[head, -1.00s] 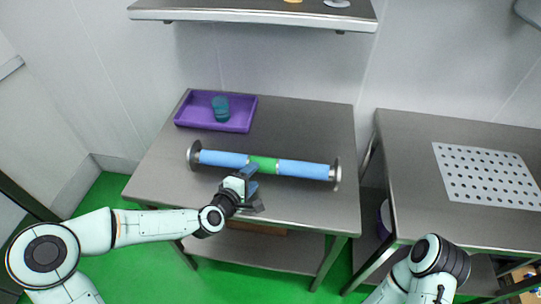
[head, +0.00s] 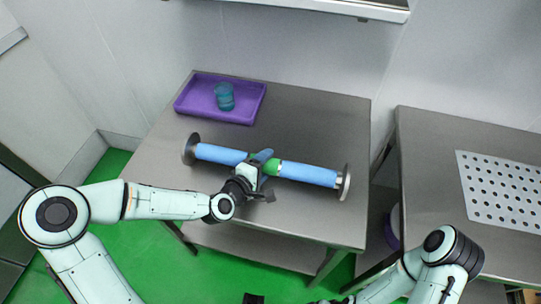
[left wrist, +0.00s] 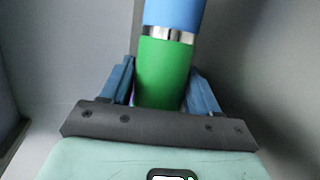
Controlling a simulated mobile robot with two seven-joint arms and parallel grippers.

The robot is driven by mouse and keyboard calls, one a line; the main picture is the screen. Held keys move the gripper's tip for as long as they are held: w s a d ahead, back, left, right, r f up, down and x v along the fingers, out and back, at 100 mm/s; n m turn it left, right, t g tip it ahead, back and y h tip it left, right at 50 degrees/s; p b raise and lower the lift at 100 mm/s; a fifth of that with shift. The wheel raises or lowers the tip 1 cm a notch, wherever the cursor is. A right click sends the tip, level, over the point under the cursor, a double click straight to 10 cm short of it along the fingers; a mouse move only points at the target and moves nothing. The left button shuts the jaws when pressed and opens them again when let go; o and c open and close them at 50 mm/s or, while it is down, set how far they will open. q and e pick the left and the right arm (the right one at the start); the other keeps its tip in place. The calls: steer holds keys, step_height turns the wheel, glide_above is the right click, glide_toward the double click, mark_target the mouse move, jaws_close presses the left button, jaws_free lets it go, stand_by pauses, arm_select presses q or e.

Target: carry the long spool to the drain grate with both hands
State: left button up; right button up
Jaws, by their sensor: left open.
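The long spool (head: 312,174) lies on the left steel table, with blue sleeves, a green middle band and grey end discs. The drain grate (head: 482,186), a pale plate with rows of holes, lies on the right table. My left gripper (head: 263,173) is open at the green band and hides part of it. In the left wrist view the green band (left wrist: 163,75) lies between the two blue fingers, one on each side. My right arm comes in at the bottom right; its gripper is mostly cut off by the bottom edge.
A purple tray (head: 243,112) with a teal cup (head: 224,96) stands at the back left of the left table (head: 325,125). A gap separates it from the right table (head: 432,170). A shelf edge (head: 340,8) hangs above.

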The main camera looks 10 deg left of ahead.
arm_select(q)
steer(key=shift+s, duration=0.1)
jaws_close()
steer(key=shift+r, duration=0.15)
steer(key=shift+r, duration=0.1)
